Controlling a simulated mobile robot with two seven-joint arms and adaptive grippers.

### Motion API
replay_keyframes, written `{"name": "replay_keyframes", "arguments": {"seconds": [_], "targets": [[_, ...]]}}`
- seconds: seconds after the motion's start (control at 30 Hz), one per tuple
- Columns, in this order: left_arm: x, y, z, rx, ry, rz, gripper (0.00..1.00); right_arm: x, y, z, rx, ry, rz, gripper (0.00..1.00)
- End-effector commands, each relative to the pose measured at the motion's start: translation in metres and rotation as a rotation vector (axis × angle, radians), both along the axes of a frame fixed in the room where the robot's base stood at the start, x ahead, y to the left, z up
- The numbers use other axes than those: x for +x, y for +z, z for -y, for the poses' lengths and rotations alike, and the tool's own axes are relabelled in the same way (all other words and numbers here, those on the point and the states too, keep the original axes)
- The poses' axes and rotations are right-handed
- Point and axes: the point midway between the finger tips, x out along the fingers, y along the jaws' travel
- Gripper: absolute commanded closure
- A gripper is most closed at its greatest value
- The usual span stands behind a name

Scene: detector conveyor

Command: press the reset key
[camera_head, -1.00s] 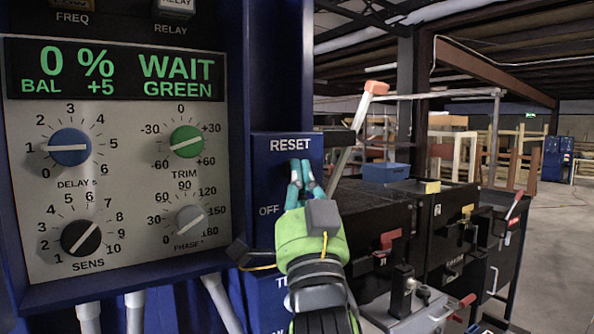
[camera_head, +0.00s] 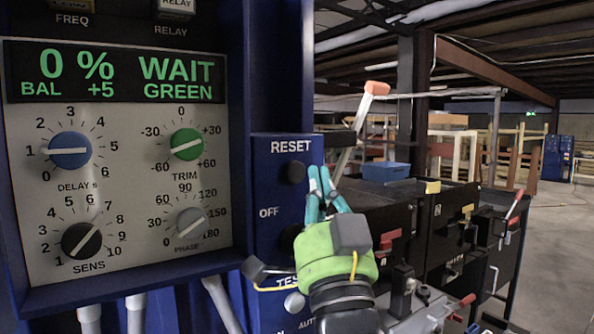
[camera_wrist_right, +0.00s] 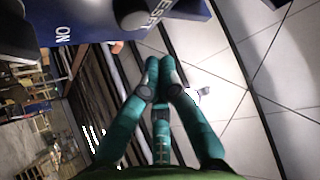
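The reset key (camera_head: 294,172) is a round dark button on the blue side panel, just under the RESET label. It stands clear of my gripper in the head view. In the right wrist view the dark round key (camera_wrist_right: 133,15) shows at the top, beside the RESET lettering. My right gripper (camera_head: 321,168) has teal fingers brought together at the tips, with nothing between them. It is just right of the key and apart from it in the picture. The shut fingertips (camera_wrist_right: 160,64) also show in the right wrist view. My left gripper is not in view.
The control panel (camera_head: 30,250) with several knobs is at left; its display (camera_head: 115,73) reads 0 %, WAIT, GREEN. A silver knob (camera_head: 294,302) sits low on the blue panel (camera_head: 262,160), partly behind my arm. Black machinery (camera_head: 370,205) with red handles stands to the right.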

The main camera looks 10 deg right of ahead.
Motion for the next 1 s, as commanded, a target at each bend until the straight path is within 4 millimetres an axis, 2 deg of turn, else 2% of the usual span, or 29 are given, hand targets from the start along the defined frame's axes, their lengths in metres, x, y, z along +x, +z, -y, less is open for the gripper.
{"name": "replay_keyframes", "arguments": {"seconds": [0.27,1.0], "targets": [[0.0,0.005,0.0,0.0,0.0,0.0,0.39,-0.021,0.0,0.007,0.0,0.0,-0.001,1.0],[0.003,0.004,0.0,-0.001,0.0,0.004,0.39,-0.022,0.0,0.008,0.0,0.0,0.0,1.0]]}}
